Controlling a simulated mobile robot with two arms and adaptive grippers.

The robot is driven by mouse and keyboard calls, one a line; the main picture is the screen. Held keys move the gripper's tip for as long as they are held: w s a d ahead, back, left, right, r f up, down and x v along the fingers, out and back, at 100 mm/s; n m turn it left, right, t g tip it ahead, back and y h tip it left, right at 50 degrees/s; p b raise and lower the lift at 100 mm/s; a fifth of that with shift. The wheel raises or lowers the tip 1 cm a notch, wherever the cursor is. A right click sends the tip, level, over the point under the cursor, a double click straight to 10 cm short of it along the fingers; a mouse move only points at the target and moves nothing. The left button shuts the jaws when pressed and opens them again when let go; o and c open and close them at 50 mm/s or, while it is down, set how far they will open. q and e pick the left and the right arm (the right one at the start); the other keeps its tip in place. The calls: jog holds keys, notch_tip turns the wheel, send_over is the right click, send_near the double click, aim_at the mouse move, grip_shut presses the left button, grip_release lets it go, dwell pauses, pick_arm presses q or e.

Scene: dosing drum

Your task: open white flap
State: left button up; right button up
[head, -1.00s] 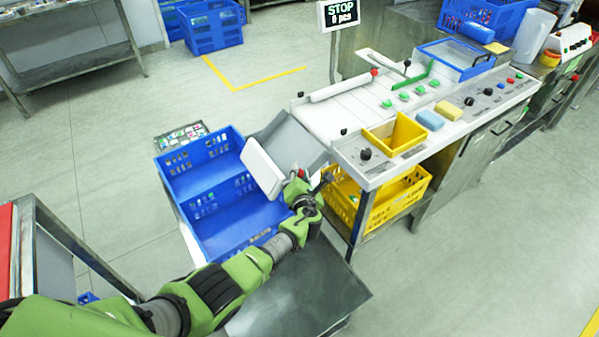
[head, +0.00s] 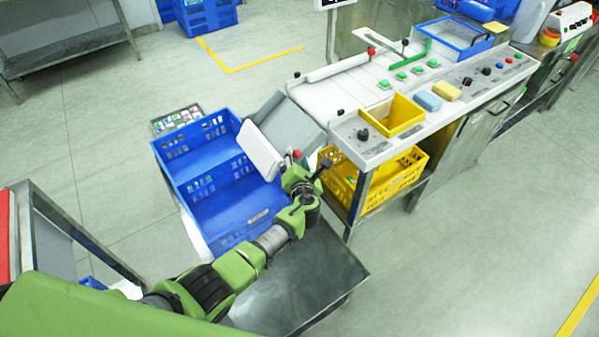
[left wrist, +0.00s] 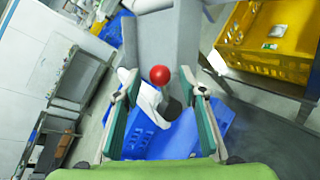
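The white flap (head: 260,152) is a flat, pale panel standing tilted at the mouth of the grey chute (head: 289,127), above the blue crate. A red ball knob (head: 297,154) shows beside the flap's right edge. My left gripper (head: 306,168) is at that knob, to the right of the flap. In the left wrist view the two fingers are spread apart, with the red knob (left wrist: 160,75) between and just beyond their tips. A white part, probably the flap (left wrist: 150,105), shows below the knob. My right gripper is not in view.
The blue crate (head: 162,168) stands below the flap, on the left. A yellow crate (head: 340,190) sits under the machine's control panel, close to the right of my gripper. A metal table top (head: 310,280) lies below my forearm. Open floor is at right.

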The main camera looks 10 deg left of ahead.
pick_arm(q)
jog(key=v, duration=0.9)
jog(key=shift+s, duration=0.15)
